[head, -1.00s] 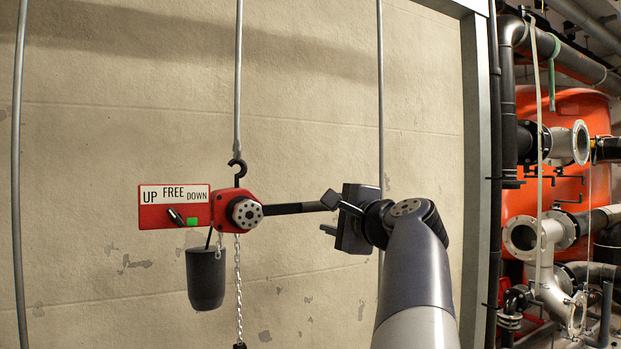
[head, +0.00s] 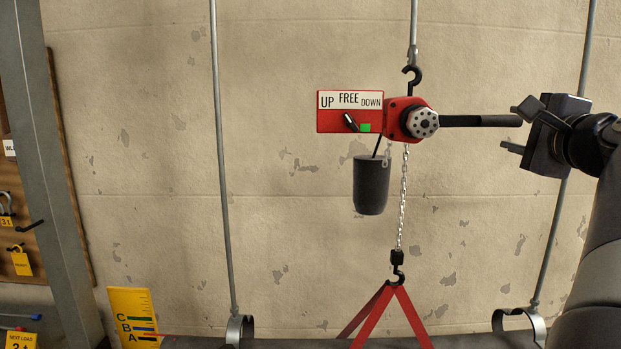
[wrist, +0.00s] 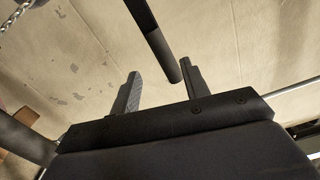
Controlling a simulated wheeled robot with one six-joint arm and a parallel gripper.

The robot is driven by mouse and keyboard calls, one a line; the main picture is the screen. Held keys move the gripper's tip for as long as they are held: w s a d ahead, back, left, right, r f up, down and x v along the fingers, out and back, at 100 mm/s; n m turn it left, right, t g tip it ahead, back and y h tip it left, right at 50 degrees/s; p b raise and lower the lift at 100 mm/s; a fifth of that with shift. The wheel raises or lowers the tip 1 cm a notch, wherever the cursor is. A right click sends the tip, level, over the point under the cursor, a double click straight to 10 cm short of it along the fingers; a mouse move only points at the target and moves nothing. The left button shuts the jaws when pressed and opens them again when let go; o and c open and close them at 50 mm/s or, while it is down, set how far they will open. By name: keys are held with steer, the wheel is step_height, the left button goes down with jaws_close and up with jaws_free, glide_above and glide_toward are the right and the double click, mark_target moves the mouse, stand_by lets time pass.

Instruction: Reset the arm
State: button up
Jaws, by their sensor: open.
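My gripper (head: 512,130) is at the right of the head view, with its fingers pointing left. It is open. The red hoist (head: 410,120) hangs from a black hook and bears a plate (head: 350,112) marked UP, FREE, DOWN with a small black selector and a green square.
A dark cylinder (head: 371,185) hangs under the hoist. The chain (head: 403,195) runs down to a hook on red slings (head: 400,315). Grey rods (head: 222,160) hang on both sides. A yellow scale (head: 133,315) stands lower left, near a tool board (head: 30,200). The wall behind is bare.

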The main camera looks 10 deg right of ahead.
mark_target(501, 125)
steer(key=p+x, duration=0.1)
steer(key=x, duration=0.5)
steer(key=shift+r+p, duration=0.1)
steer(key=shift+p, duration=0.3)
steer(key=shift+w+r, duration=0.15)
steer(key=shift+r, duration=0.25)
steer(key=shift+r+p, duration=0.1)
steer(key=shift+p, duration=0.2)
steer(key=shift+a+n, duration=0.1)
steer(key=shift+n, duration=0.2)
